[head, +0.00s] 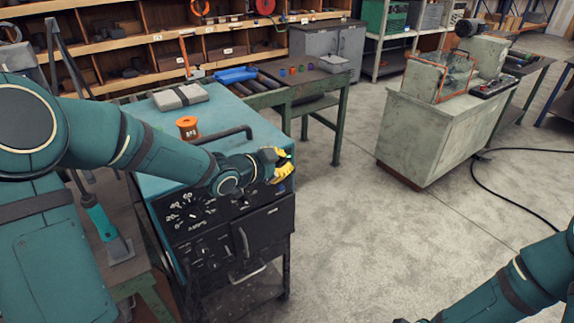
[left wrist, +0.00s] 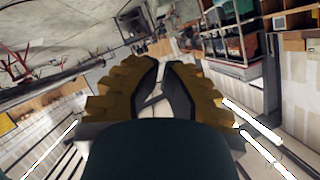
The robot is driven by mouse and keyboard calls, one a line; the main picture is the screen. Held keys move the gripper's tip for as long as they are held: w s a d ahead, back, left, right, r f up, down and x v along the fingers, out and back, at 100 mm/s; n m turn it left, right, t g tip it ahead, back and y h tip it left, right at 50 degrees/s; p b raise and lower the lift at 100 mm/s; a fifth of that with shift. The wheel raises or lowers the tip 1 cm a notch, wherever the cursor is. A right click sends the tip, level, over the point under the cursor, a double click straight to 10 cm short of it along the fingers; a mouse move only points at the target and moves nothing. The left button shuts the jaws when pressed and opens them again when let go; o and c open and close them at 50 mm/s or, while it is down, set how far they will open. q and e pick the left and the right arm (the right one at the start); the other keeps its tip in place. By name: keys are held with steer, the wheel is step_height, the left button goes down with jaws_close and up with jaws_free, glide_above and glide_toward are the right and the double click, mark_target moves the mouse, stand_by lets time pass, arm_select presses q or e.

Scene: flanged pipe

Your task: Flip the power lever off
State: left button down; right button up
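The teal machine (head: 160,150) has a black front panel (head: 183,228) with dials and knobs. A pale upright lever-like handle (head: 244,243) sits low on that front; I cannot tell whether it is the power lever. My left gripper (head: 284,166), with yellow fingers, is at the machine's upper right front corner, above and right of this handle. In the left wrist view the left gripper (left wrist: 161,66) has its dark fingertips close together with a narrow gap and nothing held between them. My right arm enters at the lower right; its gripper is out of frame.
An orange spool (head: 187,127) and a grey case (head: 181,97) lie on the machine's top, beside a dark bar handle (head: 222,134). A green workbench (head: 336,98) stands behind. A pale cabinet (head: 435,135) stands to the right. The floor (head: 350,230) between is clear.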

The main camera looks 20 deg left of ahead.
arm_select(q)
steer(key=w+d+f, duration=0.1)
steer(key=w+f, duration=0.5)
steer(key=w, duration=0.2)
steer(key=shift+d+f, duration=0.3)
steer(key=shift+f, duration=0.1)
arm_select(e)
steer(key=shift+f, duration=0.15)
